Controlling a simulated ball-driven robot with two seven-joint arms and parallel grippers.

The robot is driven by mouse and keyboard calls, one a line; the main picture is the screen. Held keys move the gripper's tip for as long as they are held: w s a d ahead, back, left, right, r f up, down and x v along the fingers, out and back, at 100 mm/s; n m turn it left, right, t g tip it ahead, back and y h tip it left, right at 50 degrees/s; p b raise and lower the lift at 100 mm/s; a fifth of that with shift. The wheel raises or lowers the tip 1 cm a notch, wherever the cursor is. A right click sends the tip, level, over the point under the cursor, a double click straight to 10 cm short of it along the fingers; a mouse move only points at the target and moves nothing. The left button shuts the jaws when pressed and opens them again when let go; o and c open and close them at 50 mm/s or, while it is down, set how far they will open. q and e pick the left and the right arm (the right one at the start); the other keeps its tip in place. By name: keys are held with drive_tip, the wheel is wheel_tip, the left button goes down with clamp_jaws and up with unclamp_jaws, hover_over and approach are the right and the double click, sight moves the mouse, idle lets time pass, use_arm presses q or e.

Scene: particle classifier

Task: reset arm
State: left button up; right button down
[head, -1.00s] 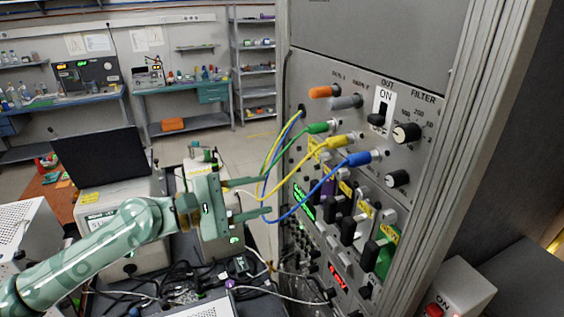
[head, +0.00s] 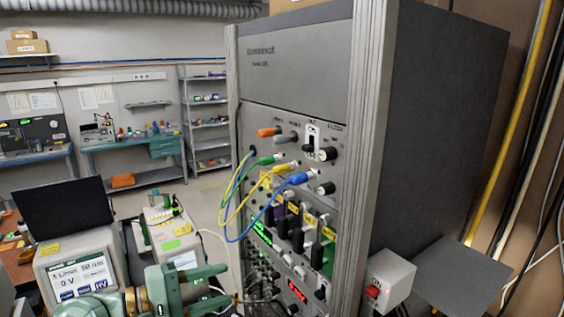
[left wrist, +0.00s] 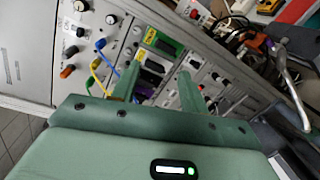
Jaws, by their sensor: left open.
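My left gripper (head: 228,284) is at the bottom of the head view, its two green fingers apart and pointing right towards the lower part of the rack (head: 362,130). Nothing shows between the fingers. In the left wrist view the gripper (left wrist: 160,82) also stands open, with the rack's front panel beyond it. I cannot tell the exact gap to the panel. A blue plug (head: 298,179), a yellow plug (head: 284,168) and a green plug (head: 264,160) sit in the panel with looping cables. My right gripper does not show.
A grey box with a red button (head: 388,280) is at the rack's right side. A dark screen (head: 62,212) and a white instrument with a lit display (head: 85,278) stand at the left. Shelves (head: 205,125) and a bench (head: 130,147) are further back, with open floor before them.

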use_arm(q)
drive_tip(key=s+d+f+m+y, duration=0.1)
drive_tip(key=s+f+m+y, duration=0.5)
drive_tip(key=f+m, duration=0.55)
drive_tip(key=s+a+f+m+y, duration=0.2)
drive_tip(key=s+a+f+y, duration=0.15)
drive_tip(key=a, duration=0.25)
drive_tip(key=s+a+f+m+g+y+b, duration=0.1)
drive_tip(key=s+a+f+y, duration=0.2)
drive_tip(key=s+a+y, duration=0.25)
drive_tip(key=s+a+f+m+y, duration=0.2)
drive_tip(key=s+a+f+y, duration=0.2)
drive_tip(key=a, duration=0.3)
drive_tip(key=s+d+f+g+h+b, duration=0.15)
drive_tip(key=f+b, duration=0.45)
drive_tip(key=f, duration=1.2)
drive_tip(key=s+d+f+g+h+b, duration=0.1)
drive_tip(key=d+f+g+b, duration=0.35)
drive_tip(key=f, duration=1.25)
drive_tip(key=s+a+f+n+h+b, duration=0.1)
drive_tip(key=s+f+b, duration=0.5)
drive_tip(key=s+f, duration=0.4)
drive_tip(key=s+f+n+b, duration=0.2)
drive_tip(key=s+f+b, duration=0.5)
drive_tip(key=f, duration=1.2)
drive_tip(key=s, duration=0.4)
drive_tip(key=shift+a+f+h, duration=0.15)
drive_tip(key=shift+a+h, duration=0.2)
